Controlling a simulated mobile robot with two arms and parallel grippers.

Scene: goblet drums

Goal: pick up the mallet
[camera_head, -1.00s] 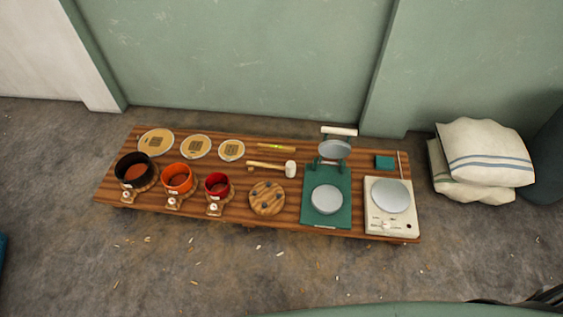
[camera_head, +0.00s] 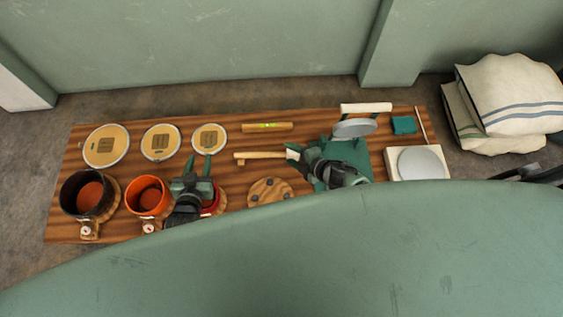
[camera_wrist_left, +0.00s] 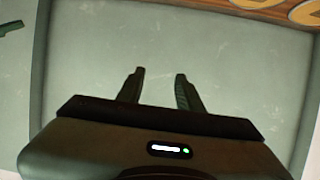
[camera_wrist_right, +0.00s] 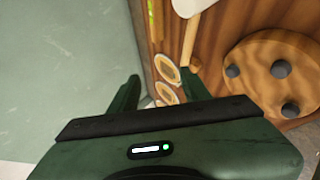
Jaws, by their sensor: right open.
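The mallet (camera_head: 262,155) lies on the wooden bench, its pale handle pointing left and its white head partly hidden by my right gripper. In the right wrist view the mallet handle (camera_wrist_right: 189,42) and part of its head show at the top, beyond the right finger. My right gripper (camera_head: 298,157) is open near the head end; its fingers (camera_wrist_right: 157,88) have nothing between them. My left gripper (camera_head: 198,160) is open and empty above the bench's left part, in front of the small red drum. In the left wrist view its fingers (camera_wrist_left: 158,82) stand apart against the green wall.
Cushions (camera_head: 510,95) lie at right. The wall stands behind.

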